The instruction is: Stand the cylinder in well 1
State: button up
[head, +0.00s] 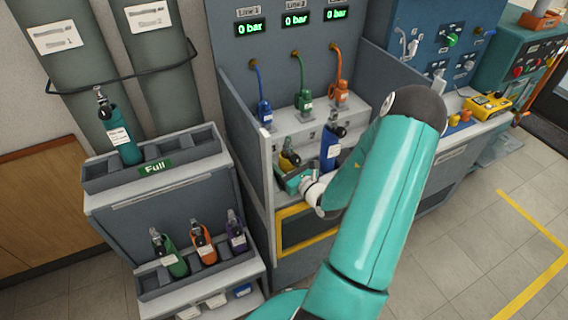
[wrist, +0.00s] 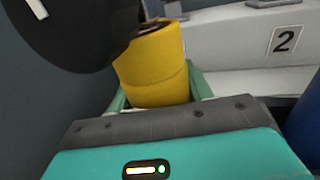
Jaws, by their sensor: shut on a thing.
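The yellow cylinder (head: 287,162) with a black valve top is at the left end of the test bench's lower shelf, beside the side wall. My gripper (head: 292,182) is shut on it from the front. In the wrist view the yellow cylinder (wrist: 155,65) fills the space between the green fingers and looks slightly tilted. Its black top covers the upper left there. The cylinder's foot is hidden behind my gripper, so I cannot tell whether it sits in a well.
A blue cylinder (head: 329,150) stands just right of my gripper. Blue, green and orange hose connectors (head: 304,101) hang above the shelf. The bench's left side wall (head: 246,135) is close. A rack (head: 205,146) marked "Full" holds a teal cylinder (head: 122,135).

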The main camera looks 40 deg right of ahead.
jog(key=o, duration=1.2)
jog(key=shift+o, duration=0.2)
jog(key=shift+s, duration=0.15)
jog(key=s, duration=0.9)
jog(key=s+a, duration=0.1)
jog(key=s, duration=0.3)
jog(key=shift+s, duration=0.25)
jog(key=shift+s, duration=0.1)
